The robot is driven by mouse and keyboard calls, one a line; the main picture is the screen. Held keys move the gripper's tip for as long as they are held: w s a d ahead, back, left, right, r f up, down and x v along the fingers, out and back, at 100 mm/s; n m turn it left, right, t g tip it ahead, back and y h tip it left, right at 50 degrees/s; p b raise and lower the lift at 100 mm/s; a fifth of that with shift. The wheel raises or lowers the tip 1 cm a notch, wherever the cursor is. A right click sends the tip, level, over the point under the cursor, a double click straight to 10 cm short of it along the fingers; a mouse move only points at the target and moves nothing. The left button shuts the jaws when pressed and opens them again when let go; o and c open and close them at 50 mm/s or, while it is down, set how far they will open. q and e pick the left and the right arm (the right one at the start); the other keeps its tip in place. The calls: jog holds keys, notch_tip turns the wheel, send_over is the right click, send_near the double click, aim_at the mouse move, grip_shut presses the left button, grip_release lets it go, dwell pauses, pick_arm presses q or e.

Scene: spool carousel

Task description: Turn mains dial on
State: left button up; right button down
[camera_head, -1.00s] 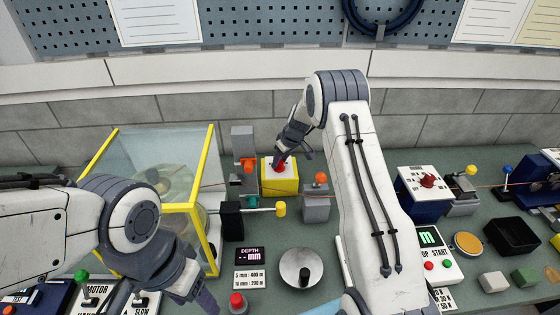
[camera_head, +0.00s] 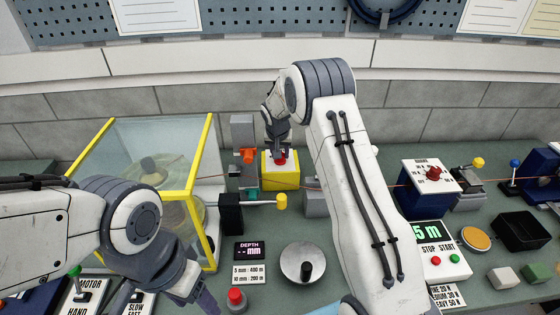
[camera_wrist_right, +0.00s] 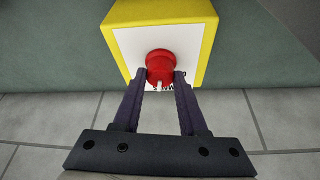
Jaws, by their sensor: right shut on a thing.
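The mains dial is a red knob (camera_wrist_right: 160,66) on the white face of a yellow box (camera_wrist_right: 192,12). In the head view the yellow box (camera_head: 281,183) stands at the back middle of the bench, and the red knob (camera_head: 281,158) shows under my right gripper. My right gripper (camera_wrist_right: 160,78) is shut on the red knob, one finger on each side. A small white mark shows on the knob's near edge; lettering beside it is mostly hidden. My left gripper (camera_head: 200,296) is low at the left front, away from the box; its fingers are too unclear to read.
A clear guard with a yellow frame (camera_head: 197,155) stands left of the box. A lever with a yellow knob (camera_head: 282,201) sticks out just in front. A grey post with an orange part (camera_head: 247,155) is close on the left. A silver dial (camera_head: 303,262) lies nearer.

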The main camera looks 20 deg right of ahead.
jog(key=shift+a+m+g+h+b, duration=0.1)
jog(key=shift+m+g+h+b, duration=0.25)
jog(key=shift+m+b, duration=1.15)
jog(key=shift+c, duration=2.2)
grip_release()
jog(key=shift+r, duration=0.1)
jog(key=shift+s+a+r+b, duration=0.1)
jog(key=shift+a+r+b, duration=0.05)
jog(key=shift+r+b, duration=0.25)
jog(key=b+v, duration=0.1)
jog(key=v, duration=0.5)
jog(key=shift+r+b, duration=0.15)
jog(key=shift+b, duration=0.15)
